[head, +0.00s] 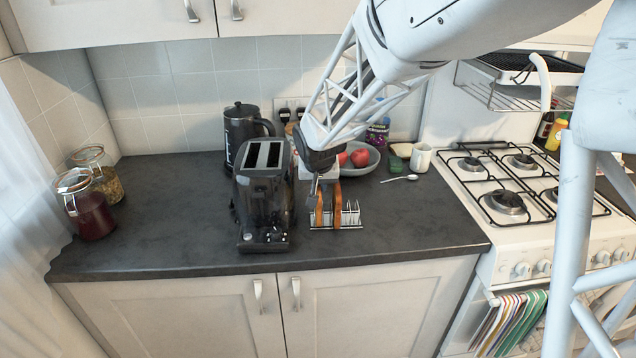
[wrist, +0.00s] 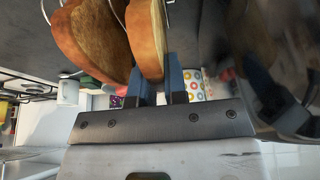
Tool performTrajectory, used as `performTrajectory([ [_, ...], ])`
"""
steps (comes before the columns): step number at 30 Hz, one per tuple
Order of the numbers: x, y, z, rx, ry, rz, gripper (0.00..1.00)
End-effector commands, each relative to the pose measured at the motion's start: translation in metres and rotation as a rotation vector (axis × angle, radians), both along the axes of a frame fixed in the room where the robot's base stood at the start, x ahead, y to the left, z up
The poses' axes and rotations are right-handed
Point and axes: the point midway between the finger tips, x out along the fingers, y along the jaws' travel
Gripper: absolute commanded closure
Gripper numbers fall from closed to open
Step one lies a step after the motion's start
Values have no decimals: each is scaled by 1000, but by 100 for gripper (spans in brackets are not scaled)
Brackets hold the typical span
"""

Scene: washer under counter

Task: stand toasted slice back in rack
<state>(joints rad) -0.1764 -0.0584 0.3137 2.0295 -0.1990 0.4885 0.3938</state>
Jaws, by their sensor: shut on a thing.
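My gripper (head: 318,183) points down over the left end of the toast rack, close to the toaster's right side. It is shut on a toasted slice (head: 319,208), which hangs upright below the fingers. In the wrist view the held slice (wrist: 147,38) sits between the two blue fingers. A second toasted slice (head: 337,205) stands upright just to its right in the rack, and it also shows in the wrist view (wrist: 88,42). The wire toast rack (head: 351,214) has bare slots at its right. I cannot tell whether the held slice touches the rack's base.
The black toaster (head: 263,190) stands close at the left, its slots looking empty. A kettle (head: 243,132), a fruit bowl (head: 362,160), a white mug (head: 421,158) and a spoon (head: 399,178) are behind. The hob (head: 507,200) is right. Counter is clear front right of the rack.

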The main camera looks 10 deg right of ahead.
Motion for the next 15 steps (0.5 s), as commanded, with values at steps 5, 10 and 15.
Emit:
performTrajectory([
  [5,0,0,0,0,0,0,84],
  [10,0,0,0,0,0,0,58],
  [15,0,0,0,0,0,0,57],
])
